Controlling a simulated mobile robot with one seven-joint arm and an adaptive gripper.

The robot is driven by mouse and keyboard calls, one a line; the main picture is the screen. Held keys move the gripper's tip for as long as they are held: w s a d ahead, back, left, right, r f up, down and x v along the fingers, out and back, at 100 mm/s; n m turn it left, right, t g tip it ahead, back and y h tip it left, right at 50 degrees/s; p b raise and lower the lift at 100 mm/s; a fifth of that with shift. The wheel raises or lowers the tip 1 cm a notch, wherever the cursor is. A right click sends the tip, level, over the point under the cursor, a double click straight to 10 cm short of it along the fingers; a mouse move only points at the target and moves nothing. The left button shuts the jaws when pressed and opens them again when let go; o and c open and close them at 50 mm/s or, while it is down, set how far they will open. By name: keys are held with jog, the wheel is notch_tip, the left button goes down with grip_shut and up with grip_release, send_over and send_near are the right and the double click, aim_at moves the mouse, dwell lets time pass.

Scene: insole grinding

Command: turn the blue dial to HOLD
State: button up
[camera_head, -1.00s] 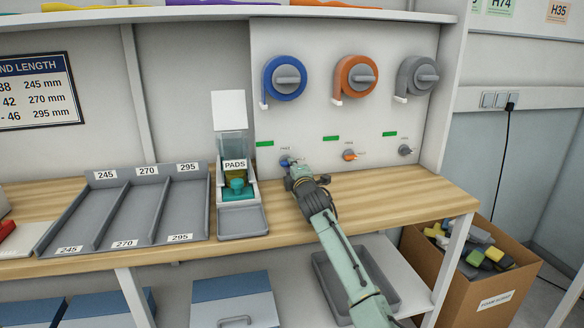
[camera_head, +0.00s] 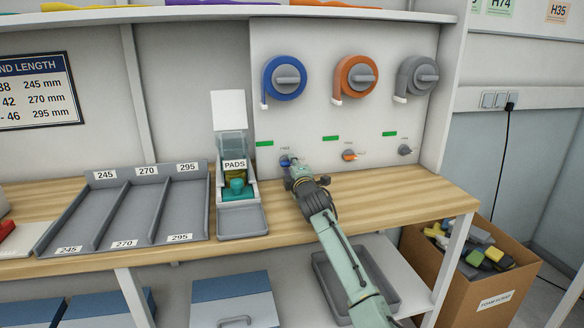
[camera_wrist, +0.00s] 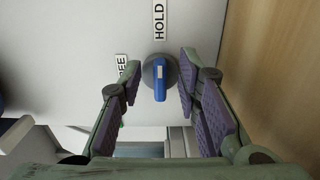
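The blue dial (camera_wrist: 159,92) sits on the pale panel, small and partly hidden by my gripper in the head view (camera_head: 284,161). Its round base is grey. In the wrist view its blue bar runs up and down, in line with the HOLD label (camera_wrist: 158,20) above it. A pale mark shows on the bar's upper part, towards HOLD. Another label (camera_wrist: 122,63), ending in "EE", is partly hidden by the left finger. My gripper (camera_wrist: 161,76) is open, one finger on each side of the dial, with visible gaps between fingers and dial.
An orange dial (camera_head: 349,155) and a grey dial (camera_head: 404,150) are on the panel to the right. The blue hose reel (camera_head: 285,78) hangs above. A PADS dispenser (camera_head: 243,221) stands close on the left. The wooden bench (camera_head: 400,195) is clear to the right.

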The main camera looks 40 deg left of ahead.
jog(key=v, duration=1.2)
jog(key=shift+s, duration=0.1)
dwell(0.4)
